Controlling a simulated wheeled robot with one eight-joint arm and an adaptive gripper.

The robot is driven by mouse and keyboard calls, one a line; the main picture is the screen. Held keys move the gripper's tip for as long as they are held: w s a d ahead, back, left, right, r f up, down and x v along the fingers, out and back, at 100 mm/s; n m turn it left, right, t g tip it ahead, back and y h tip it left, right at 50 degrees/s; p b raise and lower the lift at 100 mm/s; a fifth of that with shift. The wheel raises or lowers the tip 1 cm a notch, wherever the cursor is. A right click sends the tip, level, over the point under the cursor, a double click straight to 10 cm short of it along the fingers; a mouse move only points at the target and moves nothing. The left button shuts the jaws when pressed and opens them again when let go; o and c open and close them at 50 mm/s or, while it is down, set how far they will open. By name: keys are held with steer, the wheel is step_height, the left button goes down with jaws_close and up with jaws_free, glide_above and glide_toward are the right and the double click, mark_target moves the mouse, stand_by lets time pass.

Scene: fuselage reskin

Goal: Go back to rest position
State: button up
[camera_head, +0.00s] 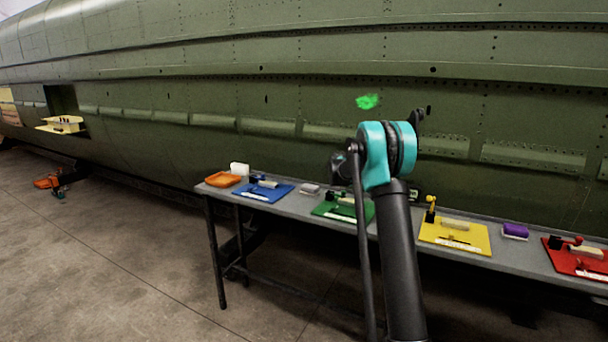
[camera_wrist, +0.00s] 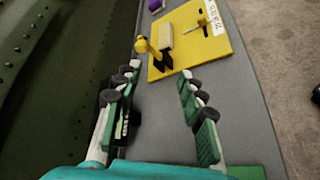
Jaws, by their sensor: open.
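My gripper (camera_wrist: 160,76) shows in the wrist view with its two green-padded fingers spread wide apart and nothing held between them. It is over the grey table (camera_wrist: 165,120), with the yellow mat (camera_wrist: 217,55) beyond its fingertips. A small dark object with a pale marking (camera_wrist: 122,122) shows beside the left finger; I cannot tell whether they touch. In the head view my arm rises in front of the table and bends at a teal joint. The gripper itself is hidden behind the arm there.
The green fuselage (camera_head: 300,110) runs behind the table, with a bright green patch (camera_head: 368,101) on it. The table also holds a blue mat (camera_head: 262,193), a green mat (camera_head: 325,209), a red mat (camera_head: 565,258), a purple block (camera_head: 515,230) and an orange tray (camera_head: 222,179). Floor is clear at left front.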

steer(key=s+a+f+m+t+y, duration=0.2)
steer(key=s+a+f+y, duration=0.2)
steer(key=s, duration=0.9)
steer(key=s+a+f+m+t+y, duration=0.2)
steer(key=s+a+f+y, duration=0.2)
steer(key=s, duration=1)
steer(key=s+a+f+m+t+y, duration=0.1)
steer(key=s+a+f+t+y, duration=0.1)
steer(key=s+a+f+y, duration=0.3)
steer(key=s+a+f, duration=0.4)
steer(key=s+a, duration=0.2)
steer(key=s, duration=0.3)
steer(key=shift+s+a+m+t, duration=0.15)
steer(key=shift+a+m+t, duration=0.25)
